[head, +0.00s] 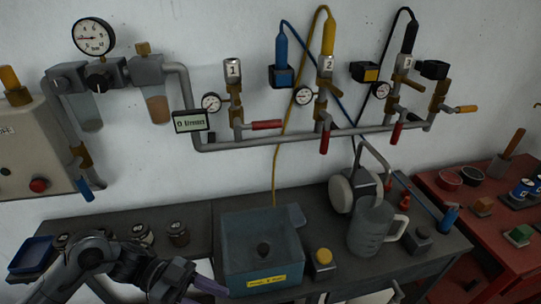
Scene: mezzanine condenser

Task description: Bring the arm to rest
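My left arm comes in from the lower left, low over the front of the dark bench (190,215). Its gripper (194,284) is at the bottom edge, left of the blue-grey bin (262,226). Its two purple fingers appear apart, with a pale surface showing between them and no held object visible. The lower part of this gripper is cut off by the frame. My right gripper is not in view.
Several small jars (178,234) and a blue tray (30,254) stand near my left arm. A yellow-button box (322,262), a grey jug (375,228) and a red cart (480,205) are to the right. Pipes and gauges (300,138) line the wall.

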